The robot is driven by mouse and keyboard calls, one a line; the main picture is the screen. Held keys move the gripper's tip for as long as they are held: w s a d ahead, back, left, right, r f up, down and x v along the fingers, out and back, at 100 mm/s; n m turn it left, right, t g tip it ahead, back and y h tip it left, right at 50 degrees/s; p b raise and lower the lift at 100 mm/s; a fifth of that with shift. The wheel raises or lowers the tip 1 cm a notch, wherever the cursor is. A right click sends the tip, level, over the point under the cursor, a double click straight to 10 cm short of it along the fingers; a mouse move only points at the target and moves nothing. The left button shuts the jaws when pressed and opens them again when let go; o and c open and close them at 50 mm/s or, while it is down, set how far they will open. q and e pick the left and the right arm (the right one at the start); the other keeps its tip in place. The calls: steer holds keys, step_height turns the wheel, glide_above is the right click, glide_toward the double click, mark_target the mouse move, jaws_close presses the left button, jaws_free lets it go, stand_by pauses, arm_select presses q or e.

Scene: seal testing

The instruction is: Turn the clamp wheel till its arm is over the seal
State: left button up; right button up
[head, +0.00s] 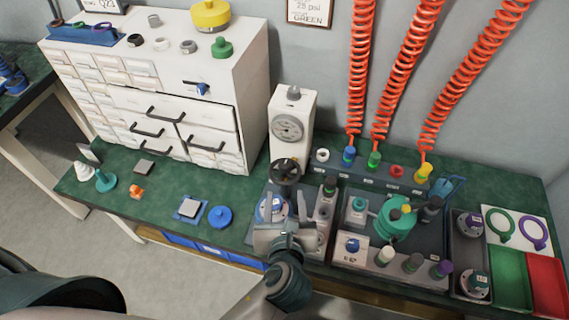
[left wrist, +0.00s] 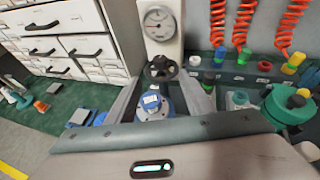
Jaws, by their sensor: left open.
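The black clamp wheel (head: 285,170) is a spoked hand wheel in front of the white gauge press (head: 292,108). In the left wrist view the wheel (left wrist: 161,68) shows just beyond the fingertips. Below it is a round blue-and-metal part with a white label (left wrist: 152,103), perhaps the seal's seat; in the head view my gripper partly covers it (head: 271,207). I cannot make out the clamp's arm or the seal clearly. My left gripper (head: 287,208) is open and empty, its fingers (left wrist: 162,82) spread to either side of the blue part. My right gripper is out of view.
A white drawer cabinet (head: 165,75) stands at left. A teal pot (head: 396,224) and a dark grey tray (head: 468,253) are to the right. Red coiled hoses (head: 405,70) hang behind. The green bench (head: 165,215) has clear patches front left.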

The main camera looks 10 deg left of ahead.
mark_target(284, 166)
arm_select(q)
steer(key=shift+w, duration=0.1)
steer(key=x, duration=0.8)
steer(key=p+x, duration=0.1)
steer(key=x, duration=0.8)
steer(key=shift+f, duration=0.25)
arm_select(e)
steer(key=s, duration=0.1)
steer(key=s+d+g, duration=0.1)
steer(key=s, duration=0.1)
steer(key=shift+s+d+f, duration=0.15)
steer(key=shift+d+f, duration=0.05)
arm_select(q)
jaws_close()
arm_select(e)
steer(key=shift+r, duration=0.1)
